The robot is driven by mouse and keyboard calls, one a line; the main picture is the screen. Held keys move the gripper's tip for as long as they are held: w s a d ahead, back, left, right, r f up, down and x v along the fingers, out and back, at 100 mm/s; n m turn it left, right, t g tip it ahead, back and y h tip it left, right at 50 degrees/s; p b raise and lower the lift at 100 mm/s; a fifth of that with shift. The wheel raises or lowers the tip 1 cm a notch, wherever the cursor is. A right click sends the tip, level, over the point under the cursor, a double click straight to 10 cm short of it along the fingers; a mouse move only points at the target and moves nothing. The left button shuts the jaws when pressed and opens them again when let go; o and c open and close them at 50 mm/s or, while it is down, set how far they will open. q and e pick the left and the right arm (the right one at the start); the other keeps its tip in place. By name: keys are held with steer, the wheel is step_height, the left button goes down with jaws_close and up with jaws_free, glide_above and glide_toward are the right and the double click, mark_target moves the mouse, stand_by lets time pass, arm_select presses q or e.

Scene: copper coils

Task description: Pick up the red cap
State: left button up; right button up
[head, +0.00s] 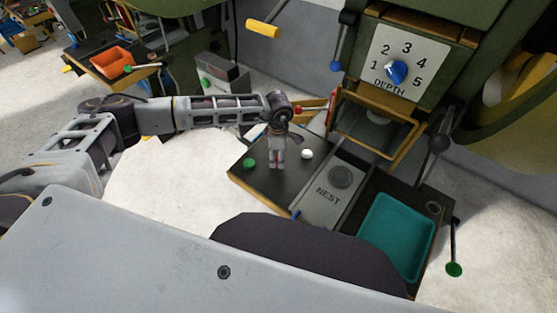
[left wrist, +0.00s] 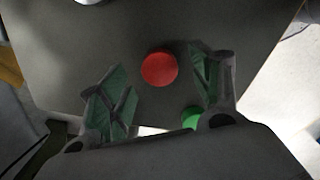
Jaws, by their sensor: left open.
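The red cap (left wrist: 159,68) is round and lies on a dark tray (left wrist: 60,65). In the left wrist view it shows between and just beyond the spread fingers of my left gripper (head: 277,163). The gripper is open and empty, pointing down over the tray. In the head view the gripper hides most or all of the cap. I cannot tell exactly how high the fingers are above it. My right gripper is not in view.
On the tray a green cap (head: 249,163) lies left of the gripper and a white cap (head: 307,153) lies right of it. A plate marked NEST (head: 325,197), a teal bin (head: 396,229) and a green press with a depth dial (head: 397,72) stand to the right.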

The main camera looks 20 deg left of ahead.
arm_select(q)
steer(key=shift+f, duration=1)
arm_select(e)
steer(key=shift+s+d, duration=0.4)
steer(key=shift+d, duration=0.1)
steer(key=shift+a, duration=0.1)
arm_select(q)
steer(key=shift+c, duration=0.6)
steer(key=c, duration=1)
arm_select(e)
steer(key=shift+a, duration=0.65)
